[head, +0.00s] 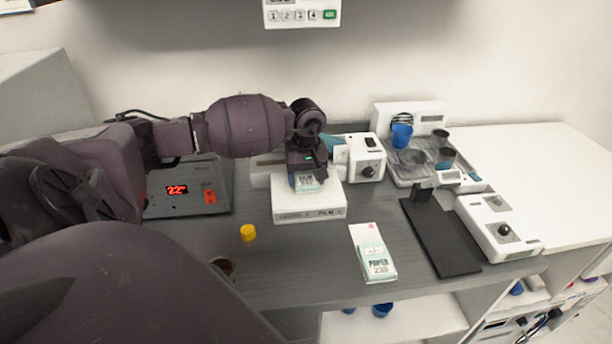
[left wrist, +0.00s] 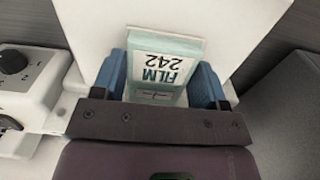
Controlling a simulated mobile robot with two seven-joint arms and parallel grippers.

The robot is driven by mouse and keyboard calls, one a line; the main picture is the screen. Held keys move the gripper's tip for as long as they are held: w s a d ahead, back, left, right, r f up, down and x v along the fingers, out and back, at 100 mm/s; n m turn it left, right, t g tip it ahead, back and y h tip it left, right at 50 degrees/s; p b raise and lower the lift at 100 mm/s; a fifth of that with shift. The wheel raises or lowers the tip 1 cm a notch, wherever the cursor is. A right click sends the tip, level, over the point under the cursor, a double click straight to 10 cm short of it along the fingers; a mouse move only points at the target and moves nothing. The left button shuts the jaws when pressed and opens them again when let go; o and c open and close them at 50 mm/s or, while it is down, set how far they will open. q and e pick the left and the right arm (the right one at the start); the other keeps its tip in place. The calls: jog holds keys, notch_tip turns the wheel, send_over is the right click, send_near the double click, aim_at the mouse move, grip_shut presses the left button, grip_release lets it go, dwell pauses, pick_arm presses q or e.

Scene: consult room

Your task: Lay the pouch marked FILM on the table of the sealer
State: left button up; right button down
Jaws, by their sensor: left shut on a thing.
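The pouch marked FILM 242 (left wrist: 160,68) is pale green and white, and sits between the blue fingers of my left gripper (left wrist: 163,82). In the head view the pouch (head: 307,182) is partly covered by the left gripper (head: 305,174), which points down. It is over a white block (head: 309,207) whose front label reads FILM. A white control box (head: 367,158) with a dark knob stands at its right. I cannot tell whether the pouch touches the white surface (left wrist: 190,16). My right gripper is not in view.
A pouch marked PAPER (head: 373,252) lies on the grey counter. A yellow cap (head: 248,233) lies left of it. A grey device with a red display (head: 205,187) stands at left. A black plate (head: 438,237) and a white device (head: 498,228) are at right.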

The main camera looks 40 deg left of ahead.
pick_arm(q)
jog(key=o, duration=0.6)
jog(key=shift+f, duration=0.1)
jog(key=shift+c, duration=0.2)
jog(key=o, duration=0.5)
notch_tip(320, 180, up, 12)
jog(key=shift+r+b, duration=0.1)
jog(key=shift+b, duration=0.35)
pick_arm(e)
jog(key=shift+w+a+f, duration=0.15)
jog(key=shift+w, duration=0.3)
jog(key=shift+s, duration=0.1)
